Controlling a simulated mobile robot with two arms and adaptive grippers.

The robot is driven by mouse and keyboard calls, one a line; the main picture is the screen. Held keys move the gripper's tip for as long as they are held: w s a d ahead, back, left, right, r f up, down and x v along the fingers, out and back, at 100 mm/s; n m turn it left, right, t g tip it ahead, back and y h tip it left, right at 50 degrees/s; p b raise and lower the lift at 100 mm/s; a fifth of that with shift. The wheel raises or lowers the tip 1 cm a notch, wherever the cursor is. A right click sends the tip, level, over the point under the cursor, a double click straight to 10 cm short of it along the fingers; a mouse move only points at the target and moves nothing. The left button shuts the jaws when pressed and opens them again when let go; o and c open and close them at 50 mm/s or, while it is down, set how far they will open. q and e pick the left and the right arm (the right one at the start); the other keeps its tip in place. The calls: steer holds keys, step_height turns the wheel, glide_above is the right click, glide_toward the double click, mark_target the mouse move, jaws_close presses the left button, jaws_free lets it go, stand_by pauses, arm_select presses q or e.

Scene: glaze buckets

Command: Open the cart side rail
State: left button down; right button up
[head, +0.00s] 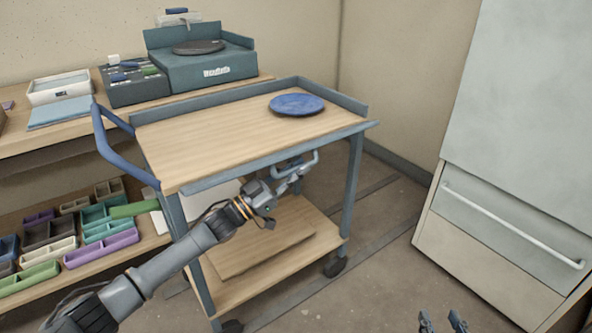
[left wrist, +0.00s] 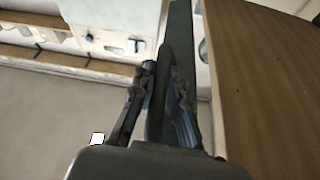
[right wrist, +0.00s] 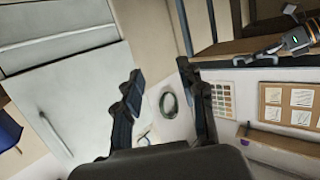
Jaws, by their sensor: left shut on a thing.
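The cart (head: 215,125) has a wooden top with blue-grey edging, and raised rails stand along its far and right sides. The near side rail (head: 275,158) shows as a blue-grey strip along the front edge, low against the top. My left gripper (head: 297,170) is at this handle, under the top's front edge. In the left wrist view, its fingers (left wrist: 158,105) are shut around a dark bar. My right gripper (head: 443,322) is open and empty at the bottom right, away from the cart.
A blue plate (head: 297,104) lies on the cart top near its far right. A blue push handle (head: 115,150) juts out at the cart's left end. Shelves with bins (head: 105,235) stand at left, and a pale cabinet (head: 510,150) at right. Floor between is clear.

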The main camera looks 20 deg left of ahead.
arm_select(q)
steer(key=m+g, duration=0.1)
steer(key=f+m+h+b, duration=0.1)
steer(key=m, duration=0.1)
steer(key=shift+a+f+m+g, duration=0.1)
steer(key=shift+f+m+g, duration=0.05)
steer(key=shift+m+g, duration=0.2)
steer(key=shift+w+f+m+g+h, duration=0.1)
steer(key=shift+m+g+h, duration=0.25)
steer(key=shift+m, duration=0.4)
arm_select(e)
step_height(320, 180, up, 7)
steer(key=a+t+y, duration=0.1)
steer(key=t, duration=0.3)
steer(key=shift+w+f+y, duration=0.15)
steer(key=shift+w+y, duration=0.15)
steer(key=shift+w, duration=0.15)
steer(key=shift+a, duration=0.1)
arm_select(q)
steer(key=c, duration=1.6)
jaws_free()
